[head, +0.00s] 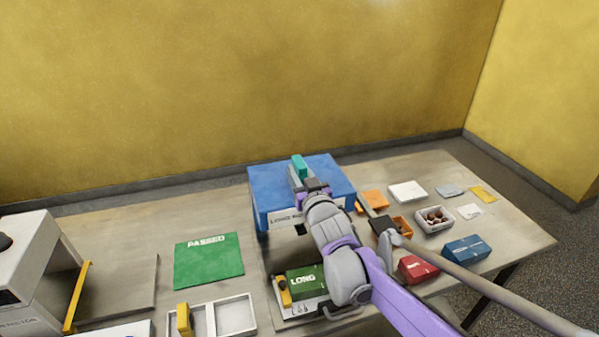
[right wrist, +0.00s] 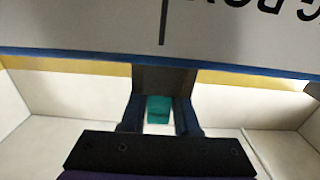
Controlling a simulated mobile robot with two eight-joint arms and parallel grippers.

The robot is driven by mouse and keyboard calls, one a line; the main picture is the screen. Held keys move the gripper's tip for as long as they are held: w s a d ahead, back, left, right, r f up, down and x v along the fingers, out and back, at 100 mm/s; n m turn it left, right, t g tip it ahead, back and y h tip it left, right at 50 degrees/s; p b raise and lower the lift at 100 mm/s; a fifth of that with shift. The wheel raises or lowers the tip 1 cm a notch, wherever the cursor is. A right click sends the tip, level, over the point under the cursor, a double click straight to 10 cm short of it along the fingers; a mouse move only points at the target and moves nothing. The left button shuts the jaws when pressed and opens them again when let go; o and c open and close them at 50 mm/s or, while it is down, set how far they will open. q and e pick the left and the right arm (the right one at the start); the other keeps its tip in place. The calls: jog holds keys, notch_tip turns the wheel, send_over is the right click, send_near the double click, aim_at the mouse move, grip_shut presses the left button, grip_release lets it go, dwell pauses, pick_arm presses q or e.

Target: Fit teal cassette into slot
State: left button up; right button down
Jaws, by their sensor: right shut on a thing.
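The teal cassette (head: 299,167) shows as a small teal block at the top of the blue housing (head: 267,177) in the head view. My right gripper (head: 304,182) is over the housing, shut on the cassette. In the right wrist view the teal cassette (right wrist: 158,108) sits between the two dark fingers of my right gripper (right wrist: 159,116). The housing's white front with upside-down lettering (right wrist: 230,32) fills the top of that view. I cannot make out the slot; my arm covers part of the housing. My left gripper is not in view.
A green PASSED mat (head: 208,262) lies left of the housing. Trays and boxes, including a red box (head: 417,268) and a blue box (head: 467,249), stand right.

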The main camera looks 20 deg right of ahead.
jog(key=shift+f, duration=0.2)
jog(key=c, duration=0.7)
grip_release()
jog(key=shift+o, duration=0.2)
jog(key=shift+r, duration=0.15)
